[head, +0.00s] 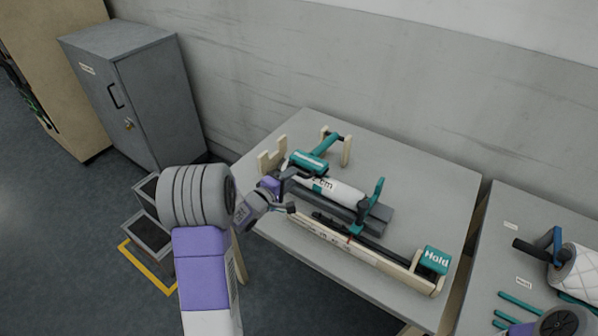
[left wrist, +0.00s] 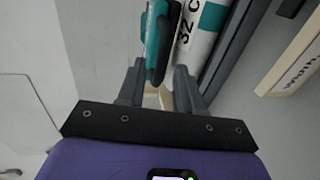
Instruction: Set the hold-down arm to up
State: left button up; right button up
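The teal hold-down arm (head: 322,148) runs from a cream post bracket (head: 346,150) at the back of the table to a wide teal end over the white roll (head: 340,190). It looks lowered toward the roll; whether it touches it I cannot tell. My left gripper (head: 290,192) is at the roll's left end, beside the arm's wide end. In the left wrist view the gripper (left wrist: 158,88) is open, with the teal arm (left wrist: 158,40) just beyond and between its fingertips, and the roll (left wrist: 205,30) to the right. My right gripper is not in view.
A teal upright clamp (head: 370,205) stands on the dark bed near the roll's right end. A cream rail with a teal block (head: 435,260) runs along the table's (head: 425,180) front. A second table (head: 490,250) at right holds a quilted roll (head: 580,270). A grey cabinet (head: 150,95) stands left.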

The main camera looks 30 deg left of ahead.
pick_arm(q)
jog(key=shift+x, duration=2.2)
grip_shut()
